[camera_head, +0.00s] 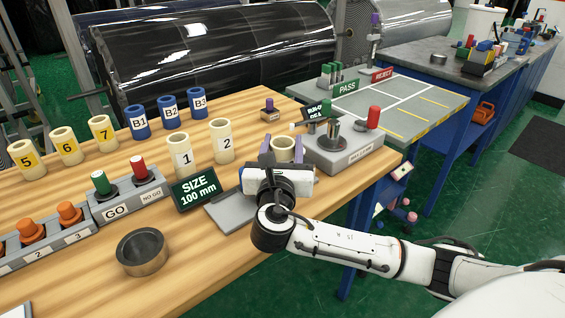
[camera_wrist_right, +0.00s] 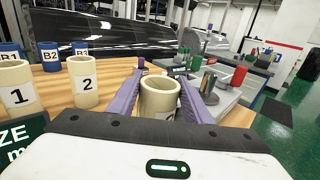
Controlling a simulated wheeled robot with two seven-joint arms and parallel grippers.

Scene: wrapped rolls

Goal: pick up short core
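A cream core (camera_head: 283,146) stands upright on the wooden table between the two purple fingers of my right gripper (camera_head: 281,148). In the right wrist view this core (camera_wrist_right: 160,97) sits between the fingers (camera_wrist_right: 161,82), one on each side; any gap is very small, and I see no clear grip. Its lower part and most of its label are hidden by the gripper. Cream cores marked 1 (camera_head: 182,157) and 2 (camera_head: 223,142) stand to the left; neither is held. My left gripper is not in view.
A grey block with a metal post (camera_head: 345,143) stands close right of the gripper. A size sign (camera_head: 195,190) and grey plate (camera_head: 232,209) lie left of it. Blue cores (camera_head: 169,112), yellow-labelled cores (camera_head: 66,146), a GO gauge (camera_head: 125,196) and a dark ring (camera_head: 143,252) are farther left.

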